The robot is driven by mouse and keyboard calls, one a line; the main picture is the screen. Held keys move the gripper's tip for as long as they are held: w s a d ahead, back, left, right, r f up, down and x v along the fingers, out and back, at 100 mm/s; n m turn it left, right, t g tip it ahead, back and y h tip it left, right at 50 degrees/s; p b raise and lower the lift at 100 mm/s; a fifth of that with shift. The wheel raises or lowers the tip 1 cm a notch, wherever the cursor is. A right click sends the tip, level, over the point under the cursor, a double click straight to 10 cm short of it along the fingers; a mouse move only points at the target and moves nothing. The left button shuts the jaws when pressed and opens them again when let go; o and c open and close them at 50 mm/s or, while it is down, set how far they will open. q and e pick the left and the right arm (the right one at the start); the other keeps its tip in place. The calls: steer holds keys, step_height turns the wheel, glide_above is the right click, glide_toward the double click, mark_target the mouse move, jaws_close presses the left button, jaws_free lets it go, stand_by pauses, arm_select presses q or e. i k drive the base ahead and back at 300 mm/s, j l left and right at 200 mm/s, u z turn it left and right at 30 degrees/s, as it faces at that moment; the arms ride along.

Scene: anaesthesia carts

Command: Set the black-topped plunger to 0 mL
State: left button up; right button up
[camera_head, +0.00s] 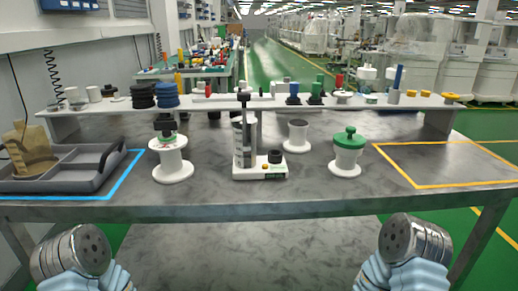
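A white upright device (245,150) stands near the middle of the table, with a pale graduated column and a black top (243,98). Its base carries a black knob (275,157) and a small orange-yellow part. To its left, a white spool-shaped stand (171,160) bears a piece with a black top (164,122). Which black top is the plunger's is unclear, and its scale marks are too small to read. No gripper fingers show. Only silver, round-ended parts of my arms show at the bottom left and bottom right, well short of these things.
A green-topped white jar (347,157) stands right of the device, and a white cup (297,135) behind it. A grey divided tray (75,172) with a tan container is at left. A raised shelf (225,103) holds small items. A yellow-outlined area (440,165) at right is empty.

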mark_target(244, 98)
steer(key=j, duration=1.35)
steer(key=i+l, duration=0.1)
steer(key=l, duration=0.25)
steer(key=l+z, duration=0.05)
